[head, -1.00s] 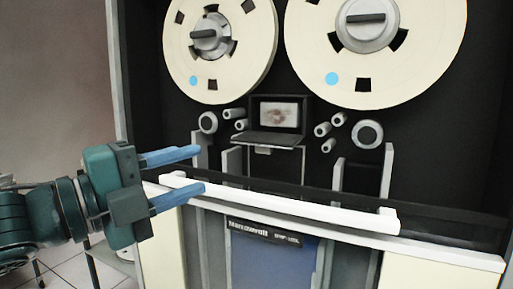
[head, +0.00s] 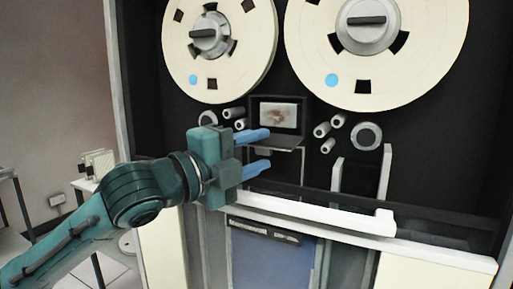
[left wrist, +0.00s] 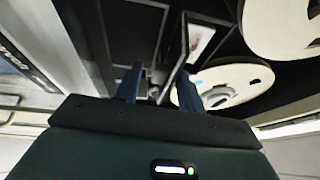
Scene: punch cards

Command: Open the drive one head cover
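The drive head assembly (head: 278,113) is a black box frame around a pale picture-like panel, between and below the two reels. A dark flat flap (head: 277,142), which looks like the head cover, sticks out at its lower edge. My left gripper (head: 268,148) has two blue fingers spread apart with nothing between them. In the head view the fingertips overlap the left end of the flap; whether they touch it cannot be told. In the left wrist view, the fingers (left wrist: 158,88) point toward the dark frame and the pale panel (left wrist: 200,38). My right gripper is not in view.
Two large cream reels (head: 220,50) and (head: 375,50) sit above the head. Grey rollers (head: 367,136) flank it. A white rail (head: 310,216) runs across the front below. A small table with pale objects (head: 97,165) stands at left.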

